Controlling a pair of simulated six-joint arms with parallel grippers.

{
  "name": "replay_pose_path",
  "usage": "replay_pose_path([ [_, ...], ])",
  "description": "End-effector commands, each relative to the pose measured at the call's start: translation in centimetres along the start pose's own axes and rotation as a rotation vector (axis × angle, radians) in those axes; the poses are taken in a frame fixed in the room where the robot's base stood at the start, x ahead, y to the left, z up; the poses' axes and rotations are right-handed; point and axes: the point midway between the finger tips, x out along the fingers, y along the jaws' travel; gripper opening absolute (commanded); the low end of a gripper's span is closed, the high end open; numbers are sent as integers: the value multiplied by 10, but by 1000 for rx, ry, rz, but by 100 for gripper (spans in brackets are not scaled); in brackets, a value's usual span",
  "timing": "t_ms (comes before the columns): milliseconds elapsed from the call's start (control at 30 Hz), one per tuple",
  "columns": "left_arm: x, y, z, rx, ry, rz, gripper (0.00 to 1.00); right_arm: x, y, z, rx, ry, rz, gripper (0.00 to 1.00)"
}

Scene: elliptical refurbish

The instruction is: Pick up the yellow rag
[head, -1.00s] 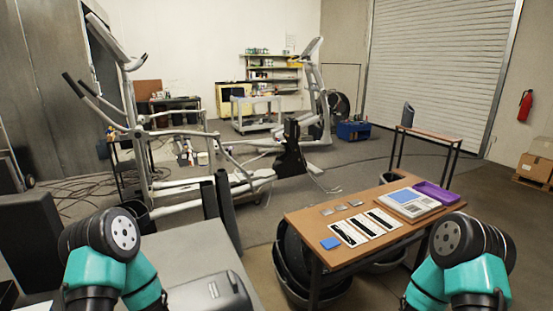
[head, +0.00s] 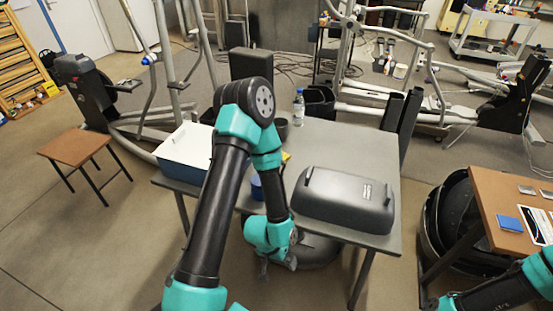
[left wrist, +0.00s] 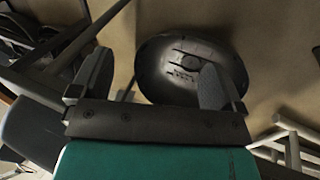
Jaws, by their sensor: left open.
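A small yellow patch (head: 286,157) shows on the grey table (head: 345,147) in the head view, just right of my left arm. My arm hides most of it, so I cannot tell whether it is the rag. My left gripper (head: 266,268) hangs low at the table's front edge, below the patch. In the left wrist view its two fingers (left wrist: 152,82) are apart with nothing between them. They point toward a dark round object on the floor. Part of my right arm shows at the right edge of the head view, but I cannot make out its gripper.
A grey plastic cover (head: 343,200) lies on the table's front right. A white and blue bin (head: 185,150) stands at the left, a blue round container (head: 257,187) beside my arm. A water bottle (head: 298,107) stands at the back. A wooden workbench (head: 497,215) is at right.

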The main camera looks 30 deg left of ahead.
Motion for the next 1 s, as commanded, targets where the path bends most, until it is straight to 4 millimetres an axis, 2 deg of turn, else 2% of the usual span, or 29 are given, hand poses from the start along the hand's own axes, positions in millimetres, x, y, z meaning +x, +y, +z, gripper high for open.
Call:
replay_pose_path([
  [467, 0, 0, 0, -1, 0, 0, 94, 0, 0, 0, -1, 0, 0, 0],
  [567, 0, 0, 0, -1, 0, 0, 100, 0, 0, 0, -1, 0, 0, 0],
  [767, 0, 0, -1, 0, 2, 0, 100, 0, 0, 0, -1, 0, 0, 0],
  [867, -4, 4, -11, 11, 29, -5, 100, 0, 0, 0, -1, 0, 0, 0],
  [967, -14, 15, -34, 38, 96, -17, 100, 0, 0, 0, -1, 0, 0, 0],
  [1000, -20, 22, -48, 54, 136, -22, 100, 0, 0, 0, -1, 0, 0, 0],
])
